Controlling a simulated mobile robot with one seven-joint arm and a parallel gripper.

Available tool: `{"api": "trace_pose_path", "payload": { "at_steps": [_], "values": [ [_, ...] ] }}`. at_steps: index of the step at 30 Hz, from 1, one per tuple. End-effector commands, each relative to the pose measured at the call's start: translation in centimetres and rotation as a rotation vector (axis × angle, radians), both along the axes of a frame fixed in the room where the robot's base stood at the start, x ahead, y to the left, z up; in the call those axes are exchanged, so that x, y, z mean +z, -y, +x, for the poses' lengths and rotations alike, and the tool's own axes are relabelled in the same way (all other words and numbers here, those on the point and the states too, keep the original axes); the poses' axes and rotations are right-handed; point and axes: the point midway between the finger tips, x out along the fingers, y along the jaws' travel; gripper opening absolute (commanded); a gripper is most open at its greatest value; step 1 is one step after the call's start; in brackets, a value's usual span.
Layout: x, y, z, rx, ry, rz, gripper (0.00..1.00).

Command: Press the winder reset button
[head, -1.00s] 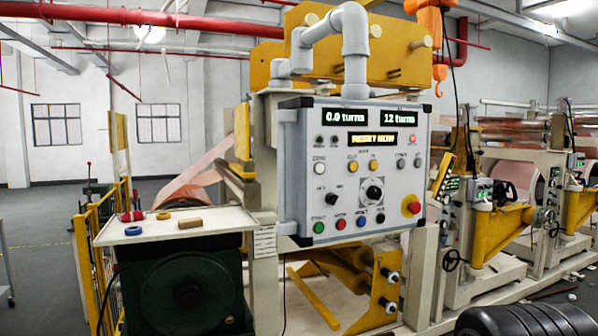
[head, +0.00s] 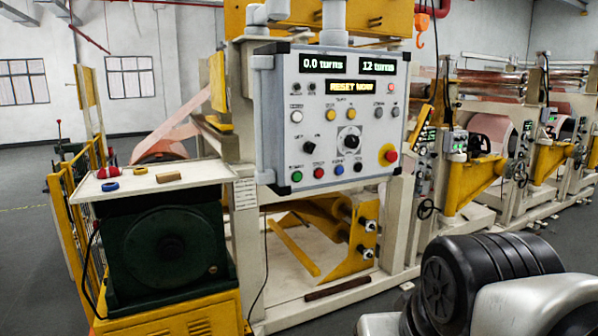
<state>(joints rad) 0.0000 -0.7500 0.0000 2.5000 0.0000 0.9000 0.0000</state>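The winder's grey control panel (head: 276,125) faces me near the picture's middle. Its screens read "0.0 turns" and "12 turns", and a yellow display (head: 350,87) reads "RESET NOW". Its bottom row has a green button (head: 296,176), a red button (head: 318,172), a blue button (head: 339,169) and a black one (head: 358,166). Higher up are a white button (head: 296,117) and two yellow ones. The small labels are unreadable, so I cannot tell which button is the reset. My gripper is not in view; part of my arm shows at bottom right, apart from the panel.
A large red emergency knob (head: 391,156) on a yellow disc sits at the panel's lower right. A small table (head: 200,171) with tape rolls and a block stands left, above a dark green motor housing (head: 165,250). A yellow fence (head: 72,235) stands farther left.

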Motion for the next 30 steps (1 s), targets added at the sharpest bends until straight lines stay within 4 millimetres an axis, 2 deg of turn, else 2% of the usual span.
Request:
{"api": "trace_pose_path", "payload": {
  "at_steps": [1,7,30],
  "values": [
    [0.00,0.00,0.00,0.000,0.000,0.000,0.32],
    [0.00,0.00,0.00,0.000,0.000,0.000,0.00],
    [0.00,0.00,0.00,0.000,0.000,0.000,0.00]
  ]
}}
